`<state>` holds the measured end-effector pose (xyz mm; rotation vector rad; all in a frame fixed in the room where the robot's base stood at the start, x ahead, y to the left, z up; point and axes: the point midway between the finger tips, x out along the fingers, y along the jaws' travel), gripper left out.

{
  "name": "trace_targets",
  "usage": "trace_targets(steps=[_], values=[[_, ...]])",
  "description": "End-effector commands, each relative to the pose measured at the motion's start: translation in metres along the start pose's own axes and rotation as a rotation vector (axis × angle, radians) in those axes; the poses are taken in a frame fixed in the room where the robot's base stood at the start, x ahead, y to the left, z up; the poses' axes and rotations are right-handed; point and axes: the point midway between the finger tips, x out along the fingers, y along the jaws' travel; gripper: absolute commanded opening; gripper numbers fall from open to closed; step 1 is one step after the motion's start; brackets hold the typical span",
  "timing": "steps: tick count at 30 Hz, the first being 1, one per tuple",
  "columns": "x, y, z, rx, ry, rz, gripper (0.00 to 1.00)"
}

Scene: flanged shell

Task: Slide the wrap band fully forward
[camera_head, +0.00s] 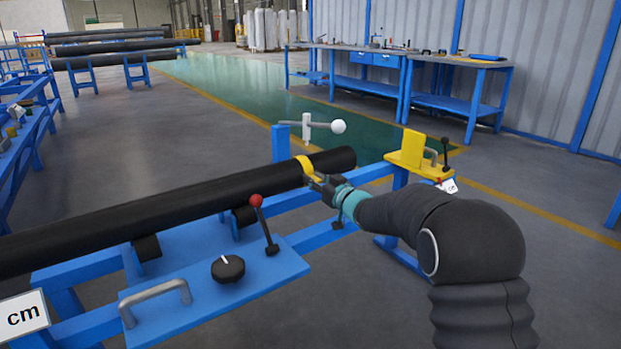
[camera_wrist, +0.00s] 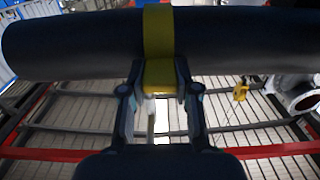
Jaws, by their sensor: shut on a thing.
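A yellow wrap band (camera_head: 305,167) goes around a long black pipe (camera_head: 190,207) close to the pipe's right end in the head view. In the wrist view the band (camera_wrist: 158,32) crosses the dark pipe (camera_wrist: 80,45) and has a yellow tab (camera_wrist: 158,74) on the near side. My gripper (camera_head: 325,186) reaches the band from the right front. In the wrist view my gripper (camera_wrist: 160,88) is shut on the tab, with one finger on each side. The far side of the band is hidden behind the pipe.
A blue stand carries the pipe on black rollers (camera_head: 147,247). Its blue panel (camera_head: 215,285) has a red-knobbed lever (camera_head: 257,202), a black knob (camera_head: 228,268) and a grey handle (camera_head: 155,298). A white-balled lever (camera_head: 338,127) stands behind the pipe end; a yellow block (camera_head: 408,152) stands right.

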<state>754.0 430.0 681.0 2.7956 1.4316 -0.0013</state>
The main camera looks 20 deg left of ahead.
Motion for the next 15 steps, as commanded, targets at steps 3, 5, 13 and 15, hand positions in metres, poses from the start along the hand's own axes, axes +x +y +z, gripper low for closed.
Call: trace_targets(steps=[3, 5, 13, 15], values=[[-0.0002, 0.0017, -0.0015, 0.000, 0.003, 0.003, 0.00], [-0.0003, 0.0017, -0.0016, 0.000, 0.004, 0.003, 0.00], [-0.0004, 0.0014, -0.0011, 0.000, 0.002, 0.003, 0.56], [-0.0005, 0.0013, -0.0010, 0.000, 0.002, 0.003, 0.56]])
